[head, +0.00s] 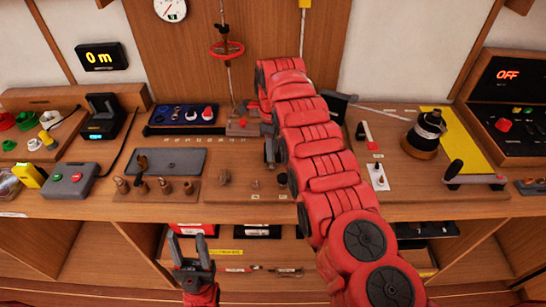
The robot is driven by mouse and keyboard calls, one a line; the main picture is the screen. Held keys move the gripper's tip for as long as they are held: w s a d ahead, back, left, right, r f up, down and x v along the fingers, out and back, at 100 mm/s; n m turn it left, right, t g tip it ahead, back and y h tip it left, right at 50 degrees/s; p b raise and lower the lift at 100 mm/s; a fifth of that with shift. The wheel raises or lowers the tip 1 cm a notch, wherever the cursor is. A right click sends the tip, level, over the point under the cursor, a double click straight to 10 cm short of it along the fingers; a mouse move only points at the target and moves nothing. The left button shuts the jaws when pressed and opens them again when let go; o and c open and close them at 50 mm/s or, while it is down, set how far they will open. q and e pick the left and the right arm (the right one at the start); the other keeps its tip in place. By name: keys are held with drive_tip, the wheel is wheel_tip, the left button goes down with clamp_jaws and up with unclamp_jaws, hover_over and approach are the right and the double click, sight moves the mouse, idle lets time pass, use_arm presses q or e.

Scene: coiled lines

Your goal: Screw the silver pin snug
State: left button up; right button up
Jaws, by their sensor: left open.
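I cannot make out the silver pin for certain. A hanging line (229,80) comes down to a small red and grey fitting (243,122) at the back of the bench, partly covered by my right arm. My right gripper (270,150) shows only as a small dark part beside the red arm, just right of that fitting. Its fingertips are mostly hidden, so its opening and any contact are unclear. My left gripper (192,248) is open and empty, low in front of the bench edge, its two dark fingers pointing up.
A dark blue tray (153,130) with small fittings lies at the back left. Several pegs stand on a wooden block (154,196). A black drum (425,135) and a lever (453,170) stand at right. An open shelf (240,272) lies below the bench.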

drive_tip(key=o, duration=0.6)
drive_tip(key=shift+c, duration=0.2)
drive_tip(key=shift+r, duration=0.1)
wheel_tip(320, 180, up, 5)
drive_tip(key=p, duration=0.2)
drive_tip(key=shift+d+p, duration=0.1)
drive_tip(key=shift+p, duration=0.3)
